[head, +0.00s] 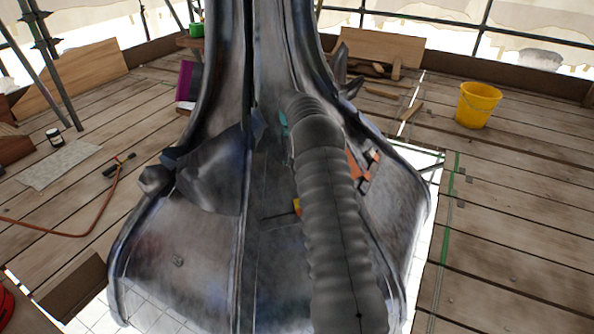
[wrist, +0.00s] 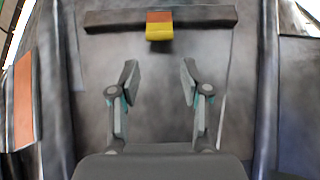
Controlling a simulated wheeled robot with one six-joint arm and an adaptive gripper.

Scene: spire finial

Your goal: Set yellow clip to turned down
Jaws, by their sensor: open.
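The yellow clip (wrist: 159,32) shows in the wrist view at top centre, on a dark horizontal bar (wrist: 205,16). It has an orange upper part and a yellow lower part that hangs just below the bar's lower edge. In the head view only a small yellow bit of the clip (head: 297,206) shows beside my arm, which hides the rest. My gripper (wrist: 159,75) is open and empty in the wrist view. Its fingers stand apart, below the clip in the picture, and do not touch it. In the head view my arm mostly hides the gripper.
The dark metal spire (head: 190,235) fills the middle of the head view. An orange strip (wrist: 23,100) lies at left in the wrist view. A yellow bucket (head: 478,104) stands on the plank floor at right. A red hose (head: 95,222) lies at left.

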